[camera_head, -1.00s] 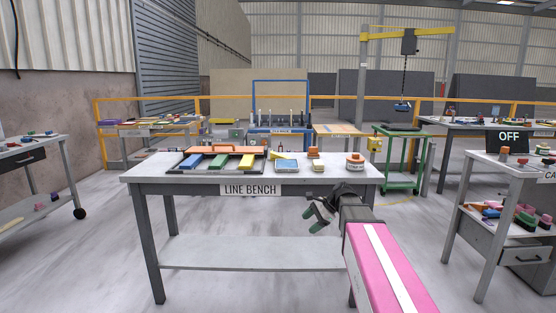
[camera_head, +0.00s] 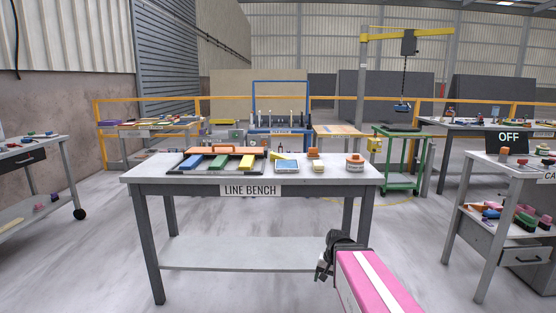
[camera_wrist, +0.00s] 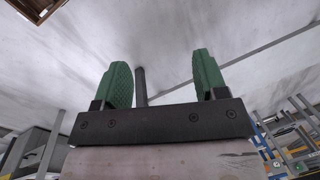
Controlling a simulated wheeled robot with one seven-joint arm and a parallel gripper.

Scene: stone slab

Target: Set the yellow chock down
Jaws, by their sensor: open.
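My gripper (camera_head: 321,272) is low in front of the bench, below its top and near the lower shelf's right end. In the wrist view my gripper (camera_wrist: 163,78) shows two green pads apart with nothing between them. A small yellow piece (camera_head: 274,155), perhaps the yellow chock, shows on the line bench (camera_head: 150,176) behind a blue-topped block. Its shape is too small to tell. A yellow bar (camera_head: 246,162) lies in the dark tray on the same bench. My gripper is well apart from both.
The tray also holds a blue bar (camera_head: 194,162), a green bar (camera_head: 219,161) and an orange-handled piece (camera_head: 225,150). A blue-topped block (camera_head: 287,166) and orange-topped pieces (camera_head: 355,162) stand to the right. The lower shelf (camera_head: 240,252) is bare. A side bench (camera_head: 500,170) stands at right.

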